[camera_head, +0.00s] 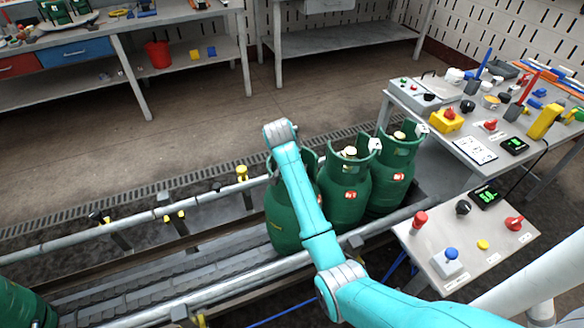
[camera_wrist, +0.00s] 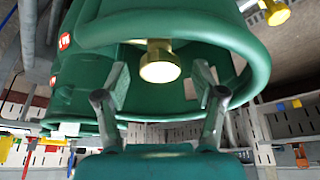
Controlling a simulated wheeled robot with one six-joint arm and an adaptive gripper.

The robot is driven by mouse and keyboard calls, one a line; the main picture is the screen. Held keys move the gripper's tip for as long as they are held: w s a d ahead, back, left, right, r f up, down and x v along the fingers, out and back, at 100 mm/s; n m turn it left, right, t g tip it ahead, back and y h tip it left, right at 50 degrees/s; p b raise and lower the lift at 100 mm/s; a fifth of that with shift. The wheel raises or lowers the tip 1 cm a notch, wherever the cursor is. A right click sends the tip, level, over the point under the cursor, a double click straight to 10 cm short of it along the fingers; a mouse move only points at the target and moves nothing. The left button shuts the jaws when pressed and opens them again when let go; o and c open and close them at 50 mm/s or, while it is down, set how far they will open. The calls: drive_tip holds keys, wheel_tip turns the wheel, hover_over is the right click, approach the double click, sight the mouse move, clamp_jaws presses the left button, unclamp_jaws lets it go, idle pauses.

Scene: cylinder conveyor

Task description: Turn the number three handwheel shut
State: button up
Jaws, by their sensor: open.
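Three green gas cylinders stand in a row on the conveyor, the left one (camera_head: 283,215), the middle one (camera_head: 345,190) and the right one (camera_head: 395,175). Pale valve tops show on the middle cylinder (camera_head: 349,152) and the right cylinder (camera_head: 399,135). My arm crosses the left cylinder and hides its top; my gripper is hidden in the head view. In the wrist view my gripper (camera_wrist: 160,80) is open, its fingers on either side of a brass-yellow handwheel (camera_wrist: 160,66) inside a green collar (camera_wrist: 250,52). Contact is not clear. I cannot read a number three on any cylinder.
Conveyor rails (camera_head: 200,222) run along both sides of the cylinders. A control panel (camera_head: 465,245) with knobs and buttons stands at the right, before a cluttered table (camera_head: 510,160). Another cylinder (camera_head: 22,305) is at the lower left. The belt between (camera_head: 150,270) is clear.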

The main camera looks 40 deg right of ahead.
drive_tip(key=shift+r, duration=0.1)
drive_tip(key=v, duration=1.2)
